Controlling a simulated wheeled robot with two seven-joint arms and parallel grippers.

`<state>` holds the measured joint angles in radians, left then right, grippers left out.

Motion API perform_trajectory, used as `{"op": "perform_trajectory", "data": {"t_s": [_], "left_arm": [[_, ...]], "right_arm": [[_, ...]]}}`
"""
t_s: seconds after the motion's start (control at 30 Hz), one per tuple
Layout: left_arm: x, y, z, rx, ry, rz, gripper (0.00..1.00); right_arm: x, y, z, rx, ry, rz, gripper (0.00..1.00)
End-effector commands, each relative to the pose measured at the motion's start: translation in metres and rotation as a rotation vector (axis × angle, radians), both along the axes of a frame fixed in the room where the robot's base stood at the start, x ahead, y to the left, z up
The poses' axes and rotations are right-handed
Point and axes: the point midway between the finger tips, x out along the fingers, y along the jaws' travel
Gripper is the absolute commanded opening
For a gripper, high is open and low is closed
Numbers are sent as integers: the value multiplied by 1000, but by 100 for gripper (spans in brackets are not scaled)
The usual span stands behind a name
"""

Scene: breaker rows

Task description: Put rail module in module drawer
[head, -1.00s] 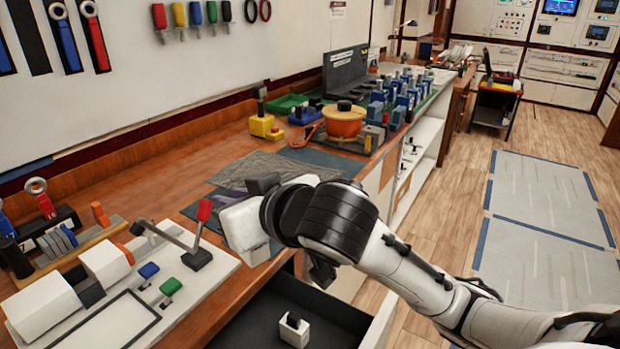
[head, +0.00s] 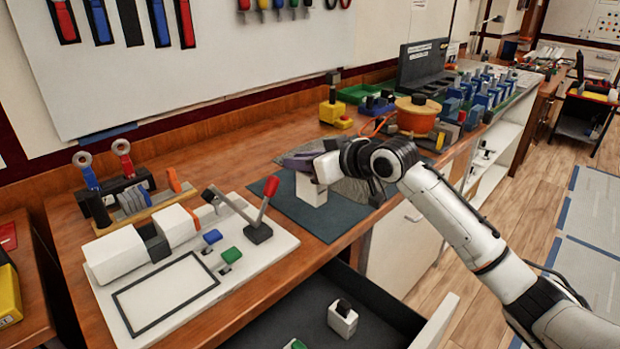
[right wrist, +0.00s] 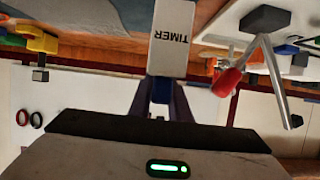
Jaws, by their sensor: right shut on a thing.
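The rail module (head: 312,191) is a white block at the dark mat in the head view. My right gripper (head: 304,162) is shut on it from above. In the right wrist view, the module (right wrist: 172,38) shows the word TIMER and sits between the fingers (right wrist: 163,95). I cannot tell whether its bottom touches the mat. The module drawer (head: 285,318) is open below the bench front. It holds a white module with a black top (head: 343,318) and a partly cut-off one with a green top (head: 294,344). My left gripper is not in view.
A white board (head: 165,290) with a red-tipped lever and coloured switches lies left of the mat (head: 335,222). An orange pot-like object (head: 417,114) and a yellow block (head: 335,115) stand behind. The drawer floor has clear room left of its modules.

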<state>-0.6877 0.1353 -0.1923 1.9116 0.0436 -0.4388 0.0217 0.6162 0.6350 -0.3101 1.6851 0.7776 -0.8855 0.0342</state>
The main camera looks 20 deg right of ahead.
Motion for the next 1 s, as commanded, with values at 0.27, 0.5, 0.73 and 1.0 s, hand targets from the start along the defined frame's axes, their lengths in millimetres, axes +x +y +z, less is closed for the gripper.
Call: {"op": "perform_trajectory", "data": {"t_s": [0.27, 0.5, 0.73, 1.0], "left_arm": [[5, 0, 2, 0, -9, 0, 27], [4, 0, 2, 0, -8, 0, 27], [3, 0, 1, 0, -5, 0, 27], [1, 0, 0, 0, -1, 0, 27]], "right_arm": [[0, 0, -27, 1, 1, 0, 0], [0, 0, -47, 0, -3, -1, 0], [0, 0, -48, -1, -2, -1, 0], [0, 0, -50, 0, 0, -1, 36]]}}
